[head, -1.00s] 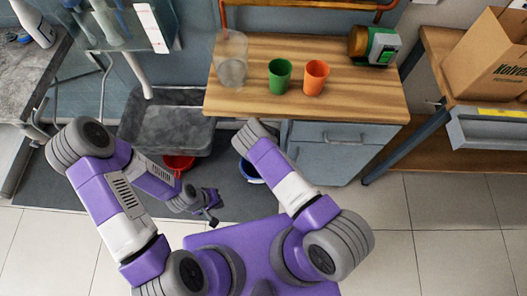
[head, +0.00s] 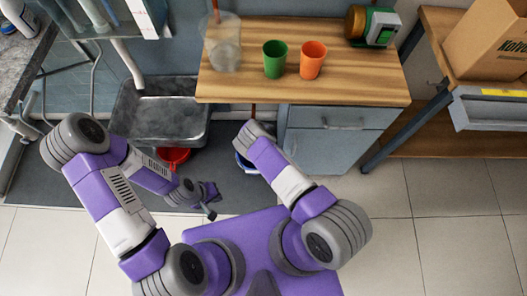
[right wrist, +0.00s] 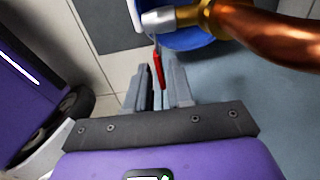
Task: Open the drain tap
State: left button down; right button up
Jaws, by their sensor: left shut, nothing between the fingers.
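The drain tap shows in the right wrist view as a brass valve body (right wrist: 203,17) on a copper pipe, with a pale metal outlet and a red lever (right wrist: 158,68). In the head view the right gripper and the tap are hidden by my right arm and the counter. My left gripper (head: 211,207) is shut and empty above the dark mat.
A blue bucket (right wrist: 190,40) is below the tap. The wooden counter (head: 350,95) carries a green cup (head: 275,60), an orange cup (head: 313,60), a clear container (head: 223,45) and a green device (head: 381,28). A red bowl (head: 172,158) sits near the grey basin (head: 160,120).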

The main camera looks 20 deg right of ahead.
grip_shut()
dwell(1.2)
